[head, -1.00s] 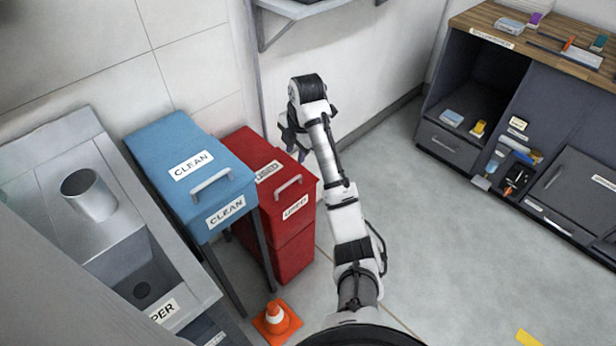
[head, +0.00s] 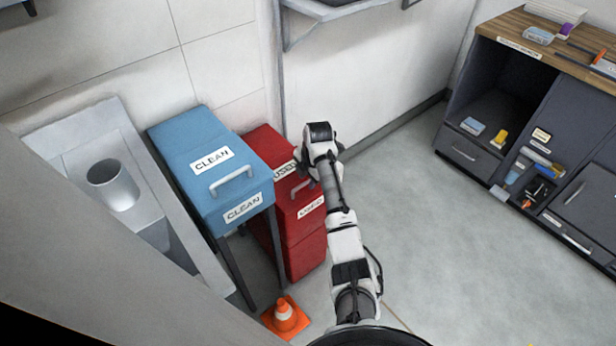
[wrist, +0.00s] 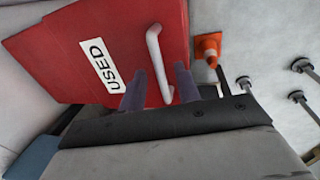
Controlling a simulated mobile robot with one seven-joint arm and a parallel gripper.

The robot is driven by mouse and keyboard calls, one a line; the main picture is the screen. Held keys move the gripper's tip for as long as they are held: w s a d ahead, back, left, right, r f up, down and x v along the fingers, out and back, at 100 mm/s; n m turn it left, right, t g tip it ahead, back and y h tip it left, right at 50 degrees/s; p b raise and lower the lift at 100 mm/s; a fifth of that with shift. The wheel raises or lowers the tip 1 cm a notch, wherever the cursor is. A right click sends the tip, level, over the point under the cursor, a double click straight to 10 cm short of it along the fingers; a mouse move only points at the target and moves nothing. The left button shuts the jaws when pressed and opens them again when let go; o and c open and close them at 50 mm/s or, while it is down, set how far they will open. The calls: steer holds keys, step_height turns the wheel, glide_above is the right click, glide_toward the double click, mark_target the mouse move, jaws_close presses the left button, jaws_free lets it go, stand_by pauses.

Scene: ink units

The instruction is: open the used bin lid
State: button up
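The red used bin (head: 304,245) stands right of the blue clean bin, and its lid (head: 262,146) looks shut. In the wrist view the red lid (wrist: 110,45) carries a "USED" label (wrist: 99,66) and a white bar handle (wrist: 158,62). My gripper (wrist: 160,88) is open, its two dark fingers apart, with the lower part of the handle showing between them. I cannot tell whether the fingers touch it.
The blue clean bin (head: 192,150) stands on legs close on the left. An orange cone (head: 285,317) is on the floor in front, also visible in the wrist view (wrist: 208,46). A wall shelf (head: 335,12) is above. Floor to the right is clear up to the dark cabinet (head: 470,150).

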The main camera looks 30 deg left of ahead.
steer(key=shift+c, duration=0.2)
jaws_close()
steer(key=b, duration=1.1)
glide_above(280, 163)
steer(key=d, duration=0.2)
steer(key=shift+s+d+f, duration=0.15)
steer(key=shift+s+f, duration=0.1)
steer(key=shift+s, duration=0.2)
steer(key=shift+w+a+r+b, duration=0.1)
steer(key=shift+w+a+b, duration=0.1)
steer(key=shift+a+b, duration=0.4)
steer(key=shift+w+a+r+b, duration=0.1)
steer(key=shift+w+a+b, duration=0.1)
steer(key=shift+a+b, duration=0.35)
steer(key=shift+o, duration=0.2)
jaws_free()
steer(key=shift+r, duration=0.1)
